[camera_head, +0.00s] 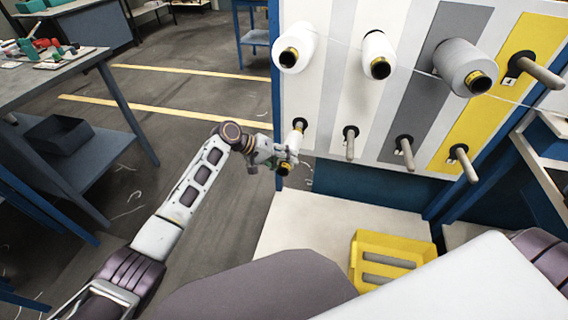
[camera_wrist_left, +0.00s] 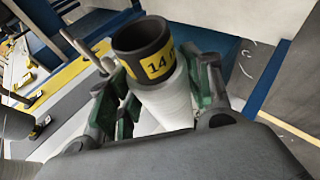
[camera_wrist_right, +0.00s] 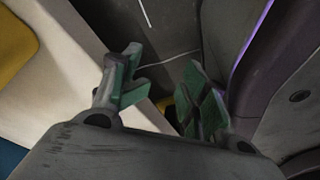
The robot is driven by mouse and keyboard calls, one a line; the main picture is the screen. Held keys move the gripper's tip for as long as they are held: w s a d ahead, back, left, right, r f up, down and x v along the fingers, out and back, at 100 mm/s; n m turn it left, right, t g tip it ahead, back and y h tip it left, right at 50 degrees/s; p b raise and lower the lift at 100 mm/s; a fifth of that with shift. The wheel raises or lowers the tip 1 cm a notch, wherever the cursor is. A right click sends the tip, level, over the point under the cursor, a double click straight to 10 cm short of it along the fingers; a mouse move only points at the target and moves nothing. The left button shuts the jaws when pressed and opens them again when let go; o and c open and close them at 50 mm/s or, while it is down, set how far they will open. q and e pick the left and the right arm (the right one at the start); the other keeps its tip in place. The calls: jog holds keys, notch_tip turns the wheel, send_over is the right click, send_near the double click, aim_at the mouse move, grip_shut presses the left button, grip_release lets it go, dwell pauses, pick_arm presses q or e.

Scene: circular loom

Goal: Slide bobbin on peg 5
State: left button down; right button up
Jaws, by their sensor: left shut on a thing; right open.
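My left gripper (camera_head: 286,160) is shut on a white bobbin (camera_wrist_left: 168,98) with a dark end and a yellow band marked 14. The lower peg numbers are too small to read. My right gripper (camera_wrist_right: 160,95) is open and empty.
Three bobbins (camera_head: 297,47) (camera_head: 378,54) (camera_head: 465,67) sit on upper pegs. The upper-right peg (camera_head: 540,73), marked 4, is bare, as are three lower pegs (camera_head: 350,145) (camera_head: 405,152) (camera_head: 463,163). A yellow crate (camera_head: 368,240) stands below the panel. A thread crosses the upper row.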

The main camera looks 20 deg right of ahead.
pick_arm(q)
jog(key=shift+w+d+b, duration=0.7)
jog(key=shift+w+b, duration=0.35)
jog(key=shift+b, duration=0.1)
jog(key=shift+r, duration=0.1)
jog(key=shift+w, duration=0.1)
jog(key=shift+r, duration=0.1)
jog(key=shift+d+f, duration=0.2)
jog(key=shift+f, duration=0.15)
dwell(0.5)
jog(key=shift+w+b, duration=0.2)
jog(key=shift+b, duration=0.35)
